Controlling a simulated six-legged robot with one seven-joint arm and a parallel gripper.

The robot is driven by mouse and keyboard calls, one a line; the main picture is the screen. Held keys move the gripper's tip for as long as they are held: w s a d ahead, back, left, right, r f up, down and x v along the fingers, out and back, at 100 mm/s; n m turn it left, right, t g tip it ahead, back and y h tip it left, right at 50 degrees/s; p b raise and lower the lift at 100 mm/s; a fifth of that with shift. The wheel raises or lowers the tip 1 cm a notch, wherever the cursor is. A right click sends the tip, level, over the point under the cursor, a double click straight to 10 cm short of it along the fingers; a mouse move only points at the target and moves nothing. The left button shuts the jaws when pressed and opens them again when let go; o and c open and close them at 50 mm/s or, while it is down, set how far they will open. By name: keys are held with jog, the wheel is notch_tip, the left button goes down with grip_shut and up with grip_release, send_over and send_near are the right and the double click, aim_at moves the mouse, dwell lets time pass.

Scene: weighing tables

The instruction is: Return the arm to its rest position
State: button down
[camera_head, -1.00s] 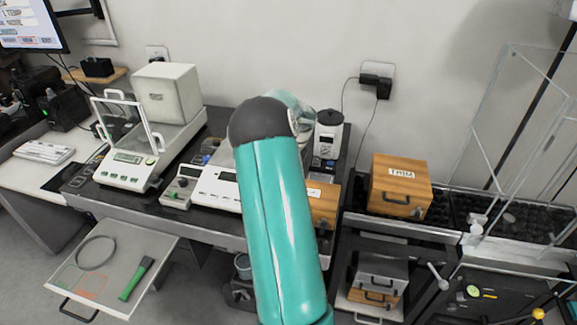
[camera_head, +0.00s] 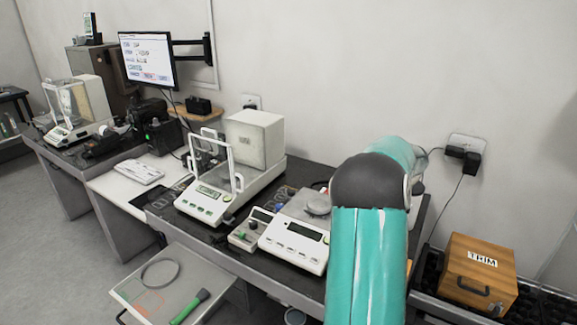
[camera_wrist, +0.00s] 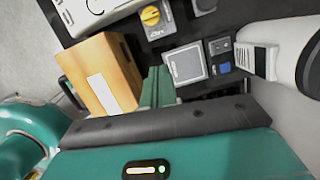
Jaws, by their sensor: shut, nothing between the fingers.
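My teal arm (camera_head: 366,255) rises at the right of the head view and bends at a dark grey joint. Its far end is hidden behind that joint there. In the wrist view, my gripper (camera_wrist: 157,76) shows as two green fingers close together, shut and empty. The fingers are above the dark worktop, between a wooden box (camera_wrist: 101,75) on the left and a small grey square device (camera_wrist: 186,64) on the right. I cannot tell whether they touch anything.
A glass-doored balance (camera_head: 205,204) and a white flat scale (camera_head: 292,244) stand on the dark bench. A wooden TRIM box (camera_head: 478,272) is at the right. A pull-out tray (camera_head: 215,285) juts out in front. In the wrist view, a white cylindrical device (camera_wrist: 290,55) is close by at the right.

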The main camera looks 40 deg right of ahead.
jog(key=w+a+r+n, duration=0.1)
jog(key=a+r+n, duration=0.35)
jog(key=a, duration=0.45)
jog(key=w+a+r+n+t, duration=0.1)
jog(key=a+r+n, duration=0.3)
jog(key=a, duration=0.5)
jog(key=w+a+r+n, duration=0.1)
jog(key=a+r+n, duration=0.2)
jog(key=a+n, duration=0.45)
jog(key=s+a+n, duration=0.4)
jog(key=a+n, duration=0.1)
jog(key=a, duration=0.3)
jog(key=s+a+n+t, duration=0.1)
jog(key=s+a+n, duration=0.4)
jog(key=a, duration=0.3)
jog(key=s+a+n, duration=0.4)
jog(key=a+n, duration=0.2)
jog(key=a, duration=0.2)
jog(key=shift+s+a+r+n+t+h, duration=0.2)
jog(key=shift+a+r+n+t+h, duration=0.1)
jog(key=shift+r+t, duration=0.15)
